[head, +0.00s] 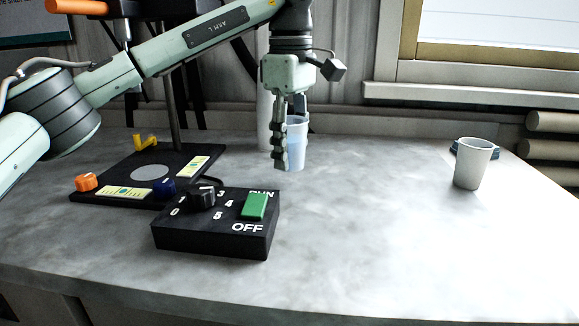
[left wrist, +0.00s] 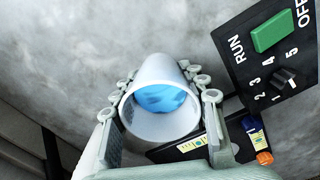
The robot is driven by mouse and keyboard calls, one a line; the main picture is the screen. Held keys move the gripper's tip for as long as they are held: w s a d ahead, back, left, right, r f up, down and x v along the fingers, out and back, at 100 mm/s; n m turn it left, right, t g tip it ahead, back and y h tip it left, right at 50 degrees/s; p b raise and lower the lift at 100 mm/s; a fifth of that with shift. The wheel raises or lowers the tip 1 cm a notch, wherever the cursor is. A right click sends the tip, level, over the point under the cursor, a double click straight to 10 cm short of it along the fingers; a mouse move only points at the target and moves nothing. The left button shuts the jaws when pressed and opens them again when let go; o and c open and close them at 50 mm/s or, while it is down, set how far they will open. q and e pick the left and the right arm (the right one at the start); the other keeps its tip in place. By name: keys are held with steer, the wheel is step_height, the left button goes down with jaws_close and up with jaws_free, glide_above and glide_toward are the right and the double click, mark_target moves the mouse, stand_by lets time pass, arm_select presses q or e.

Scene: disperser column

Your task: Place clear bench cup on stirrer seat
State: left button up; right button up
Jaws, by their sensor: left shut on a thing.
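The clear bench cup (head: 298,148) is translucent, upright, with blue liquid inside; in the left wrist view the cup (left wrist: 160,125) is seen from above through its open rim. My left gripper (head: 283,155) is shut on it, with fingers on both sides of its wall. The fingers hide part of the cup in the head view. I cannot tell whether its bottom touches the bench. The stirrer seat, a pale grey disc (head: 149,173) on a black base plate (head: 112,197), is bare and lies left of the cup. My right gripper is not in view.
A black control box (head: 210,238) with a dial and green switch (head: 254,206) stands in front of the base plate. A post rises behind the seat. A white cup (head: 472,165) stands at the right. The bench (head: 380,230) between is clear.

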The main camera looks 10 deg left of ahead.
mark_target(290, 169)
arm_select(q)
steer(key=shift+f, duration=1.9)
steer(key=shift+f, duration=0.1)
steer(key=shift+f, duration=0.15)
steer(key=o, duration=1.2)
steer(key=shift+r, duration=0.2)
